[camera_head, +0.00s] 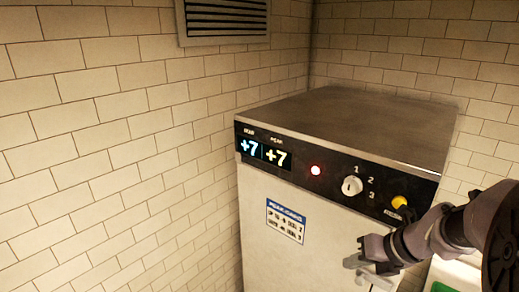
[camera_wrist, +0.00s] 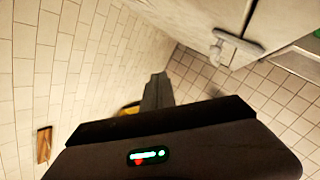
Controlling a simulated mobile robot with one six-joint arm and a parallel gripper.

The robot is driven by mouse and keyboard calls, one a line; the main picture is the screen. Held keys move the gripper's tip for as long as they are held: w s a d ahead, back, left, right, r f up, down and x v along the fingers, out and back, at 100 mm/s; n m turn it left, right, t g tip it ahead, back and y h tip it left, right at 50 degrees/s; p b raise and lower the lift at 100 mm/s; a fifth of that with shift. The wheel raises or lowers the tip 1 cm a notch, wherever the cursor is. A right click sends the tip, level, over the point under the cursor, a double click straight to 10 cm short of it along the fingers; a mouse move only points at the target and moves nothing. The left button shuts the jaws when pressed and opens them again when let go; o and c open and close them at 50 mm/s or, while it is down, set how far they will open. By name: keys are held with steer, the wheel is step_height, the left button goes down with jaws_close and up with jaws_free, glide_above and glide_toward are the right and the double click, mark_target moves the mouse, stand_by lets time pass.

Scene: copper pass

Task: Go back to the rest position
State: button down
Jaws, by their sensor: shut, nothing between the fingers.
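My gripper (camera_wrist: 157,88) shows in the wrist view with its dark fingers together and nothing between them. The fingers point down past the cabinet toward the tiled floor. In the head view my arm reaches in from the right edge, across the lower right of the steel cabinet (camera_head: 340,115). I cannot clearly make out the fingertips there. The cabinet's grey door handle (camera_head: 354,262) shows just below the end of my arm. In the wrist view the handle (camera_wrist: 232,48) is to the right of the fingers, apart from them.
A vent (camera_head: 226,18) is on the tiled wall. A yellow object (camera_wrist: 130,108) is partly hidden behind my gripper.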

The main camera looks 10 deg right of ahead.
steer(key=s+a+f+n+g+b, duration=0.1)
steer(key=s+a+f+n+b, duration=0.3)
steer(key=a+f+n+b, duration=0.4)
steer(key=s+a+f+n+b, duration=0.55)
steer(key=a+n+b, duration=0.2)
steer(key=n, duration=0.25)
steer(key=s+a+f+n+h+b, duration=0.1)
steer(key=s+a+f+n+b, duration=0.2)
steer(key=s+f+n+b, duration=0.5)
step_height(320, 180, down, 4)
steer(key=n+b, duration=0.4)
steer(key=n, duration=0.3)
steer(key=shift+s+a+r+n+t+h+b, duration=0.2)
steer(key=shift+n+t+h+b, duration=0.1)
steer(key=shift+n+h+b, duration=0.1)
